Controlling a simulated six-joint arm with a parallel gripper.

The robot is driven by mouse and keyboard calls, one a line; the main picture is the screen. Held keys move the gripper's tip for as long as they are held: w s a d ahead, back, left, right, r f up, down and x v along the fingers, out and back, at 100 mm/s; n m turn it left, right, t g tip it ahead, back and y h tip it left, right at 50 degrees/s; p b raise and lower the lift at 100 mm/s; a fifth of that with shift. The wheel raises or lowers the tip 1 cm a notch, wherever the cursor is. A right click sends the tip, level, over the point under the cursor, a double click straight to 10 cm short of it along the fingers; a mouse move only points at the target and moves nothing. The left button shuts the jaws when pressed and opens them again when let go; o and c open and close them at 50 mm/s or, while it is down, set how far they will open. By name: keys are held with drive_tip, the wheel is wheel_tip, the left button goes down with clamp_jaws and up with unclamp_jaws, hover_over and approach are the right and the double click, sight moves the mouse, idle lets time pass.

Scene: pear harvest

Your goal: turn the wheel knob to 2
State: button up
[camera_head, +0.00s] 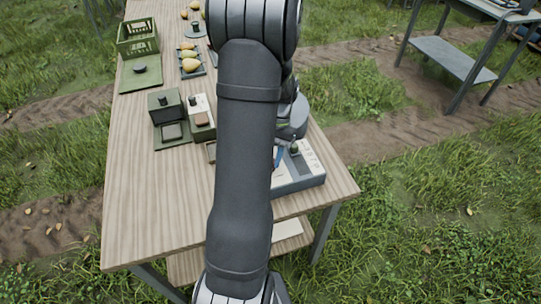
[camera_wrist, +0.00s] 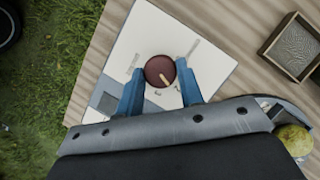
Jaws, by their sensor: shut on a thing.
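The wheel knob (camera_wrist: 160,66) is a dark red disc with a pale pointer bar, seen from above in the wrist view. It sits on a white panel (camera_wrist: 150,30) with small dark marks. The bar slants toward the lower right of the picture; the number it faces cannot be read. My gripper (camera_wrist: 160,75) has its two blue fingers on the left and right sides of the knob, shut on it. In the head view, part of the grey and white control box (camera_head: 305,174) shows at the table's near right corner; my arm hides the knob and gripper there.
A wooden-rimmed square tray (camera_wrist: 272,40) lies right of the panel, and a yellow-green round thing (camera_wrist: 295,138) shows lower right. On the wooden table (camera_head: 140,210) are a green crate (camera_head: 138,46), pears (camera_head: 192,66) and small dark boxes (camera_head: 165,104). The table's near left is clear.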

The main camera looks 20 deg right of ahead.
idle(0.3)
drive_tip(key=o, duration=1)
drive_tip(key=v, duration=1.7)
drive_tip(key=shift+r, duration=0.25)
drive_tip(key=shift+f, duration=0.1)
drive_tip(key=x, duration=1.7)
drive_tip(key=shift+f, duration=0.15)
